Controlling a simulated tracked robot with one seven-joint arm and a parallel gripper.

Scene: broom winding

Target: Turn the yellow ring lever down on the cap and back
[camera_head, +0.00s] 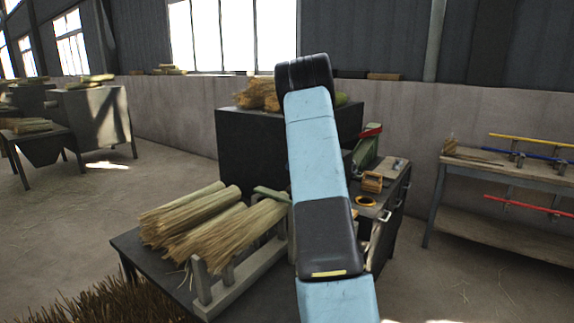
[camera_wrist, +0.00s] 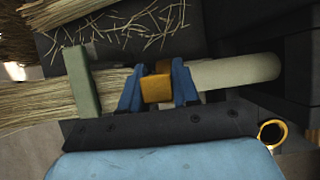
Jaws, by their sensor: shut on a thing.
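In the wrist view, my gripper (camera_wrist: 157,88) has its two blue fingers on either side of a yellow block (camera_wrist: 157,89), which looks like the grip of the yellow ring lever; it is shut on it. A pale, round-ended cylinder (camera_wrist: 237,72), perhaps the cap, runs to the right from behind the right finger. Loose straw (camera_wrist: 40,100) of a bundle runs in from the left, past a grey-green upright block (camera_wrist: 83,82). Any ring around the cylinder is hidden by the fingers. In the head view my gripper is hidden behind my blue arm.
Straw bundles (camera_head: 190,220) lie on the left of the bench. A rack table (camera_head: 510,175) stands right, across open floor.

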